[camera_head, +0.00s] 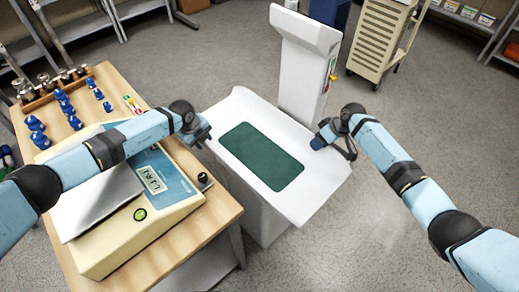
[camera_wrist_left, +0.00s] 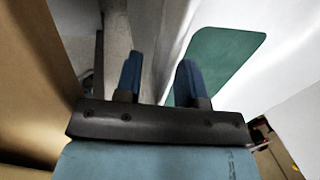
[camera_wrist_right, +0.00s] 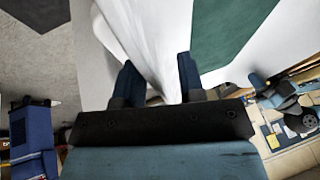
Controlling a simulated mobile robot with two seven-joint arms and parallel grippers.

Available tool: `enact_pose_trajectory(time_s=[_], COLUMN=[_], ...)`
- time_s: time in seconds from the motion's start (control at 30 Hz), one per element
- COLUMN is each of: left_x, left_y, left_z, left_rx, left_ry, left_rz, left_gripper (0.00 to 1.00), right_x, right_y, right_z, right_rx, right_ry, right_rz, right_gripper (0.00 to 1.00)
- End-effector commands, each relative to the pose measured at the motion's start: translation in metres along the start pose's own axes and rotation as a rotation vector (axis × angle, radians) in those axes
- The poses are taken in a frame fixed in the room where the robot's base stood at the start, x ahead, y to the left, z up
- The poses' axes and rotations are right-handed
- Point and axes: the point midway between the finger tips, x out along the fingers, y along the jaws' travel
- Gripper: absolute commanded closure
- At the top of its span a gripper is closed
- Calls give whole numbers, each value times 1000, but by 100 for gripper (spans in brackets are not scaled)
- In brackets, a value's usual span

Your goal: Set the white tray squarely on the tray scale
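The white tray (camera_head: 235,103), with a dark green mat (camera_head: 262,156) in it, lies on a white pedestal (camera_head: 262,218) with a tall column (camera_head: 303,75) behind. The tray's underside is hidden. A beige scale (camera_head: 135,238) with a bare steel plate (camera_head: 98,200) and a lit display stands on the wooden table at left. My left gripper (camera_head: 205,136) is at the tray's left edge, its fingers (camera_wrist_left: 158,80) apart. My right gripper (camera_head: 334,142) is at the right edge, its fingers (camera_wrist_right: 158,82) apart with white tray wall between them. I cannot see firm finger contact.
Blue weights (camera_head: 66,105) and a rack of metal weights (camera_head: 58,82) stand on the table's far side. A small black knob (camera_head: 205,181) sits near the table's right edge. A beige cart (camera_head: 380,38) stands behind at right. Open floor lies right of the pedestal.

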Motion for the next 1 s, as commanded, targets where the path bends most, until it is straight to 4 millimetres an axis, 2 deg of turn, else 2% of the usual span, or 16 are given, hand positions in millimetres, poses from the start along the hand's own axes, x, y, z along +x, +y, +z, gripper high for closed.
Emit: enact_pose_trajectory(time_s=[0.13, 0.47, 0.63, 1.0], left_x=[10, 13, 13, 12], left_y=[0, 0, 0, 0], left_z=[0, 0, 0, 0], left_rx=[1, 1, 1, 1], left_ry=[0, 0, 0, -1], left_rz=[1, 0, 0, -1], left_gripper=[64, 64, 100, 100], right_x=[10, 13, 13, 12], right_y=[0, 0, 0, 0], right_z=[0, 0, 0, -1], right_rx=[0, -1, -1, 0], right_ry=[-1, 0, 0, 1], right_rz=[0, 1, 1, 1], right_gripper=[64, 64, 100, 100])
